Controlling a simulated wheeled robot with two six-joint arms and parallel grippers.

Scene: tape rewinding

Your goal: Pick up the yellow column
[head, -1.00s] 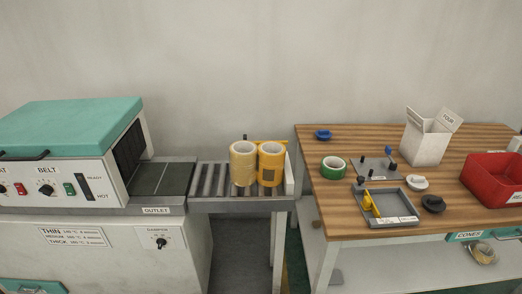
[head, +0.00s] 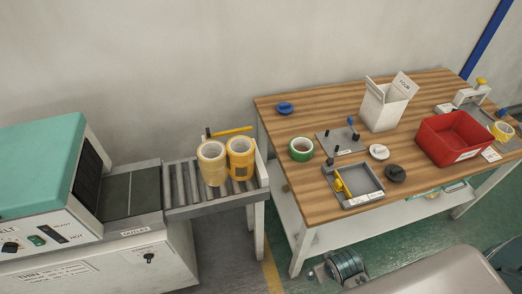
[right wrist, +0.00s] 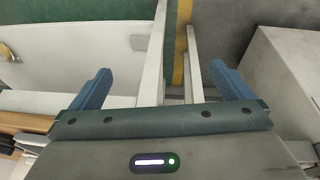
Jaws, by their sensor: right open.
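Two short upright columns of tape rolls stand side by side at the right end of the roller conveyor in the head view. The left one (head: 212,163) is pale yellow. The right one (head: 240,158) is deeper yellow with a dark square patch on its side. My right gripper (right wrist: 163,78) is open and empty in the right wrist view, its blue fingers apart above the floor. In the head view it appears low (head: 340,267), in front of the table and below and right of the columns. Neither column shows in the right wrist view. My left gripper is not in view.
The roller conveyor (head: 187,186) leads from the teal-topped machine (head: 40,165). A gap separates it from the wooden table (head: 300,118), which holds a green tape roll (head: 301,149), grey tray (head: 365,198), white box (head: 384,108) and red bin (head: 452,150).

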